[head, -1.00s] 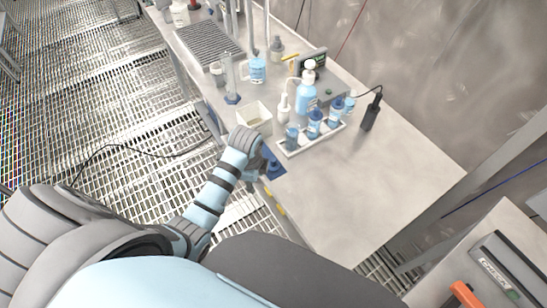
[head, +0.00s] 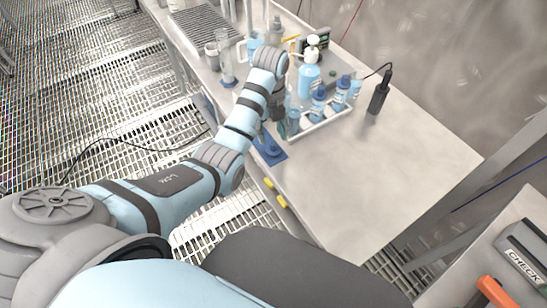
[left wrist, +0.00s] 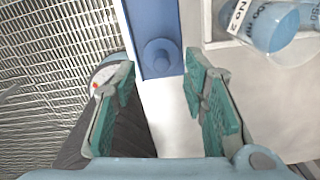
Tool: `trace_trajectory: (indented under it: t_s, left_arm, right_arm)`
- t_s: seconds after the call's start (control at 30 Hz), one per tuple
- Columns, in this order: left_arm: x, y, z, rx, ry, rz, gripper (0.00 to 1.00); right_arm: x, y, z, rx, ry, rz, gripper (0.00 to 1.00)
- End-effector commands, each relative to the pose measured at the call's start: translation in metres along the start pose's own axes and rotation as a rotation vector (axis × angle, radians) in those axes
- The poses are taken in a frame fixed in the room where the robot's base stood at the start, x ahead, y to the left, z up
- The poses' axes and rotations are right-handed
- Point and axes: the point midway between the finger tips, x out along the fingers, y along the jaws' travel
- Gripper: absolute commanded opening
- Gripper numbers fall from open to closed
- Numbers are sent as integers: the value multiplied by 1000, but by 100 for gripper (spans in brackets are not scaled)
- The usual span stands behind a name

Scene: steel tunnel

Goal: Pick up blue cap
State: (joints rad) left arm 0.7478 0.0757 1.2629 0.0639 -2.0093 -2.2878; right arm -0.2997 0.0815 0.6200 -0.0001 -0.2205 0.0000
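A blue round cap (left wrist: 160,56) lies on a blue mat (left wrist: 150,15) in the left wrist view. In the head view the cap (head: 269,147) is small on the mat (head: 275,159) at the table's near-left edge. My left gripper (left wrist: 160,68) is open and empty, its two green fingers apart on either side of the cap's line in the wrist view. In the head view the left gripper (head: 279,118) hangs below the wrist, just beyond the cap and partly hidden. My right gripper is not in view.
A white tray (head: 317,133) with several blue-labelled bottles stands close to the right of the gripper. A pump bottle (head: 310,78) stands behind it. A black handheld device (head: 379,93) is further right. The table's front right (head: 375,180) is bare.

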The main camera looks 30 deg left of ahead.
Motion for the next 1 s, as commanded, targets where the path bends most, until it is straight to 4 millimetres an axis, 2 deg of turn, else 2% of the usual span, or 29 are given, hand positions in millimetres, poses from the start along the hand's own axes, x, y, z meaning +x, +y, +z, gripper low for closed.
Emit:
trace_trajectory:
  t_s: [0.2,0.27,0.47,0.7,0.73,1.0]
  left_arm:
    - [44,-2,-4,-1,0,-1,40]
    - [49,-2,-4,-1,0,-1,40]
    - [45,-2,-4,-1,-1,-1,40]
    - [44,-2,-4,-1,-1,-1,3]
    - [44,-2,-4,-1,0,0,1]
    - [44,-2,-4,-1,0,0,0]
  right_arm:
    - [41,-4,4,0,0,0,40]
    - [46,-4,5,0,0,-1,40]
    - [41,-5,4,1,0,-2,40]
    - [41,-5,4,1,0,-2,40]
    - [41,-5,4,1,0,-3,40]
    - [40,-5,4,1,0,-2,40]
